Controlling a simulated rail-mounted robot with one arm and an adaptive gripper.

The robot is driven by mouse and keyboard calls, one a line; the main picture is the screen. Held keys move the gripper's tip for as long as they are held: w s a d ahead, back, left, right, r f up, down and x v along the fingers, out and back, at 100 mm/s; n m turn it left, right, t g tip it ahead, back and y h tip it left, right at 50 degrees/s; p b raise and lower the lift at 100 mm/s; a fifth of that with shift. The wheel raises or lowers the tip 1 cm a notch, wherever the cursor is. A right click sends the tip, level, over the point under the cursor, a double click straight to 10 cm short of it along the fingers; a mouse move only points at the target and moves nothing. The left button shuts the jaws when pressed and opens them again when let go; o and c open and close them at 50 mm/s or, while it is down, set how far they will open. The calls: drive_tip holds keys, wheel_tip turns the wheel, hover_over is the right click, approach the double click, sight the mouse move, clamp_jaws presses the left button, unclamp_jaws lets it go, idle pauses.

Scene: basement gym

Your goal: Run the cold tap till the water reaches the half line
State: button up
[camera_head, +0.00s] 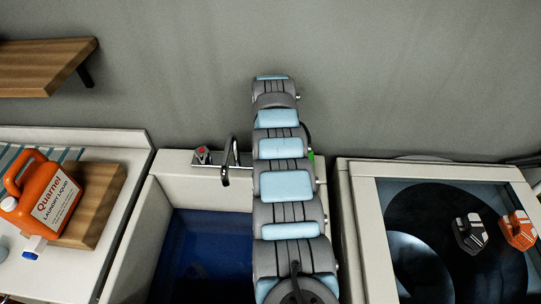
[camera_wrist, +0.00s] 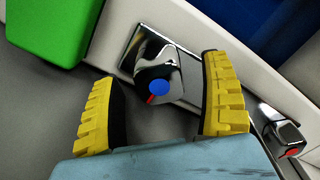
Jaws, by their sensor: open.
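The cold tap (camera_wrist: 158,85), a chrome knob with a blue disc and a red mark on its face, shows in the wrist view. My gripper (camera_wrist: 162,70) has its two yellow ribbed fingers apart, one on each side of this knob; I cannot tell whether they touch it. The red-marked tap (camera_wrist: 285,140) is at the lower right, and also shows in the head view (camera_head: 203,154) left of the chrome spout (camera_head: 227,165). The sink (camera_head: 133,235) has a dark blue interior (camera_head: 200,250); no half line can be made out. My arm hides the cold tap in the head view.
A green block (camera_wrist: 48,25) is close to the cold tap, partly visible in the head view (camera_head: 311,155). Left of the sink, an orange laundry bottle (camera_head: 45,195) lies on a wooden board (camera_head: 98,205). A top-opening machine (camera_head: 357,230) with two clamp-like items stands right.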

wheel_tip(320, 180, up, 12)
drive_tip(key=shift+f, duration=0.25)
idle(0.5)
